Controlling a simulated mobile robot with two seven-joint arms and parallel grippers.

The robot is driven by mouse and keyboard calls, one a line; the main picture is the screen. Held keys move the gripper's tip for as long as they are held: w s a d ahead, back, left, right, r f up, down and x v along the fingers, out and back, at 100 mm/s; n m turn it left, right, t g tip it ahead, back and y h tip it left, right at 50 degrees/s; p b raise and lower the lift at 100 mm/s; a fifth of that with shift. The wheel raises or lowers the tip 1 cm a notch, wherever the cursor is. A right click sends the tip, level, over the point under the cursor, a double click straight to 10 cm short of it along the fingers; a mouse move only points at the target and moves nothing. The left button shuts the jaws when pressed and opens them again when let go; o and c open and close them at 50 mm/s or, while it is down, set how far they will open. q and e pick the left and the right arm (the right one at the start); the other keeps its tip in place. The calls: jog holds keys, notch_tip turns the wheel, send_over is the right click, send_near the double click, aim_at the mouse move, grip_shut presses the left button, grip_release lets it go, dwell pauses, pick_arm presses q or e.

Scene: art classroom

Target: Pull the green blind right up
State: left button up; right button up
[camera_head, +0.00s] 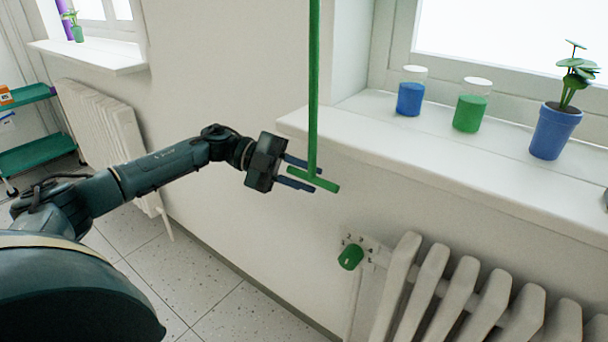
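A thin green pull rod (313,80) hangs straight down in front of the wall, with a green crossbar handle (326,184) at its lower end. The rod runs out of the top of the picture, and the blind itself does not show. My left gripper (315,180) reaches in from the left at the handle. Its two dark blue fingers are apart, one above and one below the crossbar, with gaps visible. I cannot tell whether either finger touches it. My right gripper is not in view.
The white windowsill (450,160) juts out just right of the rod. On it stand a blue jar (410,98), a green jar (469,112) and a potted plant (553,130). A radiator (470,295) with a green valve knob (350,257) is below. Bare wall lies behind the gripper.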

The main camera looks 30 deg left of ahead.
pick_arm(q)
jog(key=shift+o, duration=1.1)
jog(key=shift+a, duration=0.1)
jog(key=v, duration=1.3)
